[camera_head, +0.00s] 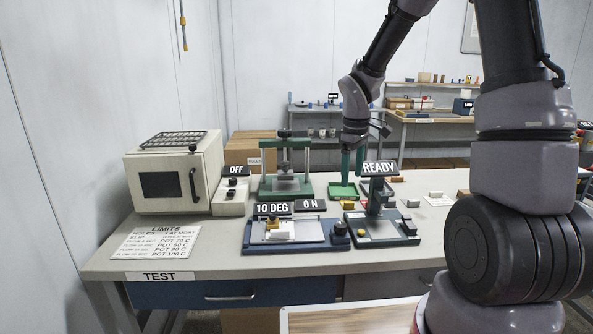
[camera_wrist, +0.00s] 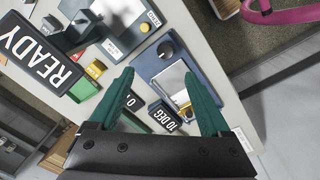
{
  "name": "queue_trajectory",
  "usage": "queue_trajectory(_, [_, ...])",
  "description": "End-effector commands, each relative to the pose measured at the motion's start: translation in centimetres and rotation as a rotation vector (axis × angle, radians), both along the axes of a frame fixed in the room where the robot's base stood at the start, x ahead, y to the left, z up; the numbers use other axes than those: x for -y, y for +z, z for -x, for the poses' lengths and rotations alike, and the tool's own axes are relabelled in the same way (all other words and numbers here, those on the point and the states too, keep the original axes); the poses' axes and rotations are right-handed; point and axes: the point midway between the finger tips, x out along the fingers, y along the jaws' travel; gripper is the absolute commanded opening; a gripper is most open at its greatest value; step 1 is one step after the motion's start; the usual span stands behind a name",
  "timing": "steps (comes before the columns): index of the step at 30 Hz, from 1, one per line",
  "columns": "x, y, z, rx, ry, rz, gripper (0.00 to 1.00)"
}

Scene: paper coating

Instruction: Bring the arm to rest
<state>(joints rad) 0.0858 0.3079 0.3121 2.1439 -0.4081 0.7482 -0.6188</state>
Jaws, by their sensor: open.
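My gripper (camera_head: 352,165) points down above the green tray (camera_head: 343,190) near the middle of the table, with its green fingers showing. In the wrist view my gripper (camera_wrist: 165,100) has its two green fingers spread apart with nothing between them. Below and beyond the fingers lie the blue device with the "10 DEG" sign (camera_wrist: 163,115) and the device with the "READY" sign (camera_wrist: 40,55). My arm reaches from the right side of the head view, up and over to the table's middle.
A white oven (camera_head: 172,172) stands at the table's left, with a limits sheet (camera_head: 156,242) before it. A green press (camera_head: 285,185), the 10 DEG device (camera_head: 300,235) and the READY device (camera_head: 382,230) crowd the middle. Shelves stand behind.

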Motion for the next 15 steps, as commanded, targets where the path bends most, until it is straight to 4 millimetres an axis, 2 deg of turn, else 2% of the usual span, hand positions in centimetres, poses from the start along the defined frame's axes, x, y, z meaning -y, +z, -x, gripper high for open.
queue_trajectory(1, [0.6, 2.6, 0.8, 0.04, -0.067, -0.001, 0.81])
queue_trajectory(6, [2.2, 9.1, 4.1, 0.143, -0.316, -0.043, 0.81])
queue_trajectory(9, [2.9, 12.4, 6.5, 0.202, -0.458, -0.091, 0.81])
queue_trajectory(15, [3.8, 17.7, 11.9, 0.304, -0.731, -0.236, 0.81])
